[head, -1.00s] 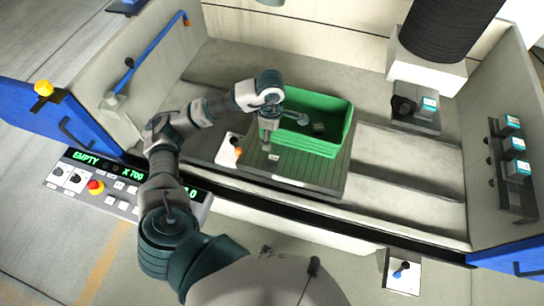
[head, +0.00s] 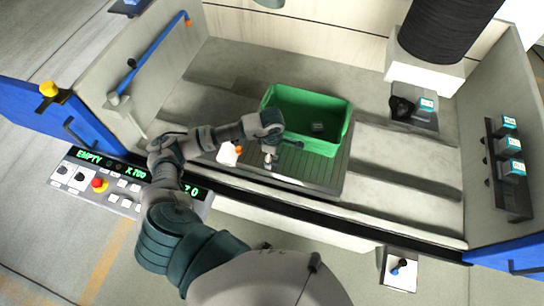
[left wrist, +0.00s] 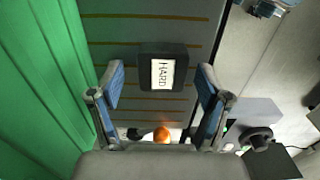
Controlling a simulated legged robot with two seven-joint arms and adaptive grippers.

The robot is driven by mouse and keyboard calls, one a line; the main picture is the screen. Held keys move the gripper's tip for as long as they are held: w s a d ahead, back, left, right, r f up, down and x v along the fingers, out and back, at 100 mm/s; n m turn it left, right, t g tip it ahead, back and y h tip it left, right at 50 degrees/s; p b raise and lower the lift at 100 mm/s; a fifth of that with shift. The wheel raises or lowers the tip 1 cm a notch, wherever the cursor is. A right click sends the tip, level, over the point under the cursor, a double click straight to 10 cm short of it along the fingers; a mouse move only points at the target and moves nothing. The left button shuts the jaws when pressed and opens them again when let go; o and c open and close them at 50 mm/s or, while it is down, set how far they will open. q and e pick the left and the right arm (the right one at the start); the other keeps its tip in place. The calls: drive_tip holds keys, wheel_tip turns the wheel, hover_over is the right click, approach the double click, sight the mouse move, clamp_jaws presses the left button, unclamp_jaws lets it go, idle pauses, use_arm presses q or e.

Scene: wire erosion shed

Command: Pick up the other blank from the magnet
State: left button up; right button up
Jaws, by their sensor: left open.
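A dark block-shaped blank with a white label reading HARD (left wrist: 163,66) lies on the grooved dark magnet plate (head: 322,172), which also shows in the left wrist view (left wrist: 122,28). My left gripper (left wrist: 160,78) is open above the plate, with one finger on either side of the blank and gaps to both. In the head view my left gripper (head: 270,157) is over the plate's left part and largely hides this blank. Another small blank (head: 317,127) lies inside the green bin (head: 335,147). My right gripper is not in view.
The green bin's wall (left wrist: 38,80) stands close beside my left gripper. A control panel (head: 120,182) is at the front left. The bench right of the plate (head: 405,180) is clear.

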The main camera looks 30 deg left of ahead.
use_arm(q)
drive_tip(key=shift+d+r, duration=0.1)
drive_tip(key=shift+d, duration=0.2)
drive_tip(key=shift+c, duration=1.2)
drive_tip(key=shift+d, duration=0.1)
drive_tip(key=c, duration=1.2)
clamp_jaws()
drive_tip(key=shift+a+r, duration=0.1)
drive_tip(key=shift+a, duration=0.15)
